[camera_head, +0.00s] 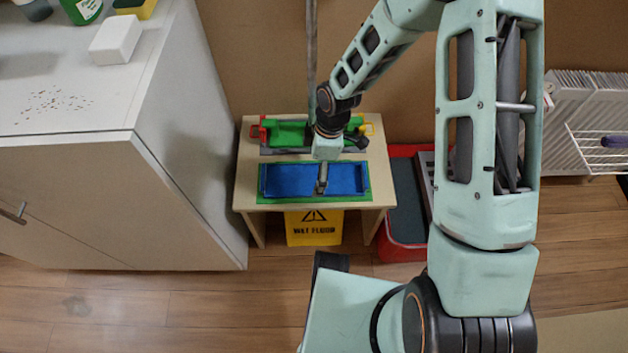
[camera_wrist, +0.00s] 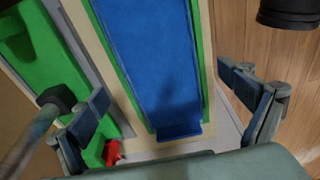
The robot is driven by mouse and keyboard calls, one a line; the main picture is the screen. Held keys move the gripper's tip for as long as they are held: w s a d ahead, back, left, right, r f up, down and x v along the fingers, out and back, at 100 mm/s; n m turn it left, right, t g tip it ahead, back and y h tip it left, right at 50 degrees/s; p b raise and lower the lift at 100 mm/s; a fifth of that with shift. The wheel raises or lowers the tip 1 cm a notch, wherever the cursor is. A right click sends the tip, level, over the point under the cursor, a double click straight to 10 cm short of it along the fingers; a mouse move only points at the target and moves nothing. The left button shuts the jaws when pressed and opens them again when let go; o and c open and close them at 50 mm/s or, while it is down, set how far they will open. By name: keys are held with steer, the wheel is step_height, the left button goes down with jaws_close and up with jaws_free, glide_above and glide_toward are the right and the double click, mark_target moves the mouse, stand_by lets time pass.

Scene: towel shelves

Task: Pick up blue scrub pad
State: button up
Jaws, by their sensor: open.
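The blue scrub pad (camera_head: 285,180) is a long flat blue piece with a green border, lying on the small wooden table in the head view. In the wrist view the pad (camera_wrist: 150,55) runs lengthwise between my fingers, with a raised blue lip at its near end. My gripper (camera_head: 321,184) is over the pad, a little right of its middle, and hides a strip of it. In the wrist view my gripper (camera_wrist: 165,90) is open, with one finger on each side of the pad and nothing held. Whether the fingertips touch the table is unclear.
A green mop-like head (camera_head: 285,134) with an upright pole (camera_head: 311,50) lies behind the pad, close to one finger. A yellow wet-floor sign (camera_head: 314,228) stands below the table (camera_head: 243,190). A red bin (camera_head: 402,250) is at right, a white cabinet (camera_head: 190,150) at left.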

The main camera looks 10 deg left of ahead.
mark_target(314, 180)
steer(key=f, duration=0.1)
steer(key=f+b, duration=0.1)
steer(key=f, duration=0.1)
steer(key=shift+a+f, duration=0.2)
steer(key=shift+f, duration=0.05)
steer(key=shift+r, duration=0.1)
steer(key=c, duration=1.1)
